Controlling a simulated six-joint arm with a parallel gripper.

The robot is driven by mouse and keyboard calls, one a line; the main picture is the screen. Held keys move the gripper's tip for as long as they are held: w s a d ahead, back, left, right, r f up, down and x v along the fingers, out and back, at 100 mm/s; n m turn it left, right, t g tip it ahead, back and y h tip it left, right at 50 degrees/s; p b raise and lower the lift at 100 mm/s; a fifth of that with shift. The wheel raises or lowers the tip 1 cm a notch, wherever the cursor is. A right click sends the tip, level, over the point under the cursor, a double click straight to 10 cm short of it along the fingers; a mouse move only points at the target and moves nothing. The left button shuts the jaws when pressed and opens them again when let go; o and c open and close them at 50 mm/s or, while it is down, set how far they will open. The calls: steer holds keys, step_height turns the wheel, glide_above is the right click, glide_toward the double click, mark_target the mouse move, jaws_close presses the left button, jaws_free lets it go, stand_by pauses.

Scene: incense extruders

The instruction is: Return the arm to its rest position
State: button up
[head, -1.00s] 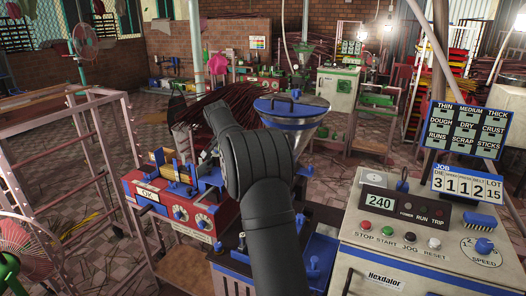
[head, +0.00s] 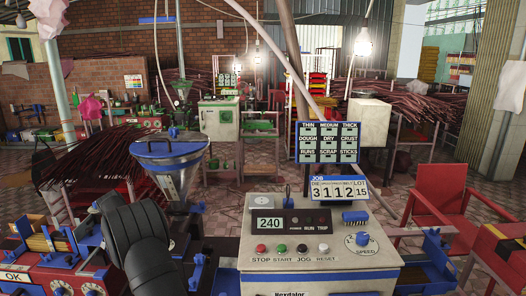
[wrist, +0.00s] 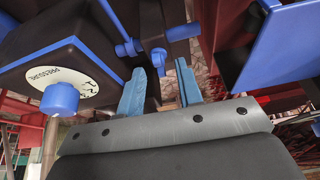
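My arm's black link (head: 150,240) rises from the bottom left of the head view, in front of the red and blue machine. My gripper is hidden behind it there. In the wrist view my gripper (wrist: 160,88) shows two blue fingers standing apart, with nothing held between them. Beyond the fingertips is a dark bar with blue knobs (wrist: 158,58). A dark box with a white PRESSURE dial (wrist: 62,76) is close on the left.
A blue-rimmed metal hopper (head: 170,165) stands beyond my arm. A red chair (head: 435,205) is at the right. A blue panel (wrist: 285,40) is close in the wrist view.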

steer(key=shift+w+f, duration=0.15)
steer(key=shift+f, duration=0.3)
